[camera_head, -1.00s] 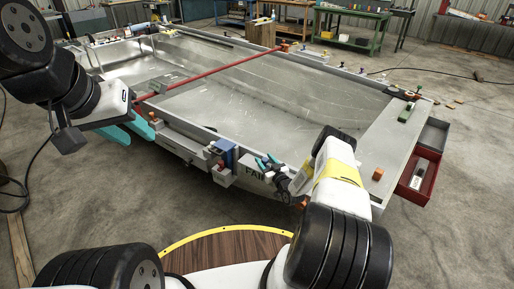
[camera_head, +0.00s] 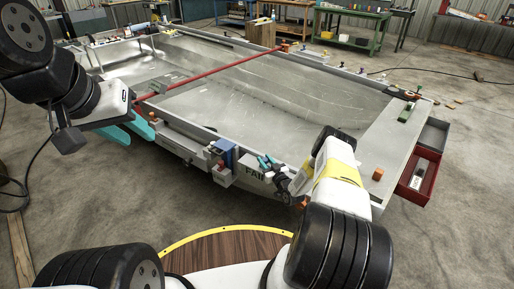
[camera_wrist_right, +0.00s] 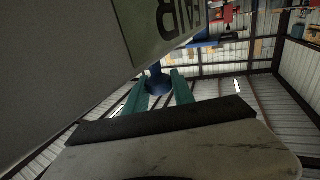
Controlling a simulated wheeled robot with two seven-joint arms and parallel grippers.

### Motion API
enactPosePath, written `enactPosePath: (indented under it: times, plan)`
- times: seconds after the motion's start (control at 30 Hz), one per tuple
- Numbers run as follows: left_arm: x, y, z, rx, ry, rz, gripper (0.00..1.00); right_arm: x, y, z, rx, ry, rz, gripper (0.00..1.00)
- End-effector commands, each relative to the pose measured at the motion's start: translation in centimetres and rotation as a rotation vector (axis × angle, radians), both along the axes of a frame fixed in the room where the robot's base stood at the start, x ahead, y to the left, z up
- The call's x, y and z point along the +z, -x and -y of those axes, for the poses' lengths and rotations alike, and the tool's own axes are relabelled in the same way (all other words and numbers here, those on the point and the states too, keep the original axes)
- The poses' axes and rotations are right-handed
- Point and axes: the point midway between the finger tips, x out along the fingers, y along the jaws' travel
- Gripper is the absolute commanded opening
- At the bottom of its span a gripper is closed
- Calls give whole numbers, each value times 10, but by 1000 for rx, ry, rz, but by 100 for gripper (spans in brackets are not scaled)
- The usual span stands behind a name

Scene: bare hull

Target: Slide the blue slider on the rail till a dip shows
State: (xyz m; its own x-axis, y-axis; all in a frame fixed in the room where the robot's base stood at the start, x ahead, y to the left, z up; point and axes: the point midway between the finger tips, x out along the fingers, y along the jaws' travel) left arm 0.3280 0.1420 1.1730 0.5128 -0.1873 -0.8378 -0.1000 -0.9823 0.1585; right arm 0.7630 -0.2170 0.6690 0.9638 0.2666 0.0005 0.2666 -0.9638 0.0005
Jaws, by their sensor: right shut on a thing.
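My right gripper (camera_head: 265,162) is at the near edge of the metal hull (camera_head: 330,118), beside a light panel with dark letters (camera_head: 254,173). In the right wrist view its teal fingers (camera_wrist_right: 160,92) are closed on a round blue piece, which I take as the blue slider (camera_wrist_right: 157,77). The fingers hide part of it, and in the head view it is too small to make out. The rail under it cannot be told apart. No dip can be made out clearly on the hull. My left gripper (camera_head: 129,131) is open and empty off the hull's left near side.
A blue block (camera_head: 224,150) stands on the near edge, left of my right gripper. A red bar (camera_head: 215,71) crosses the hull. An orange block (camera_head: 377,174) and a green tool (camera_head: 405,113) lie at the right. A red drawer (camera_head: 419,178) juts out there.

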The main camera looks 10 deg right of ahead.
Motion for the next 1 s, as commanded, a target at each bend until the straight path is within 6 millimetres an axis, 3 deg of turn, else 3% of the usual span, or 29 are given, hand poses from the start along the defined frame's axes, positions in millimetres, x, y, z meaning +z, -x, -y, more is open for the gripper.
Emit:
enactPosePath:
  times: [0.77,1.0]
  plan:
    - [0,0,0,0,0,0,36,0,0,1,-1,0,0,0]
    - [0,0,0,0,0,0,36,-1,20,21,-2,1,-2,0]
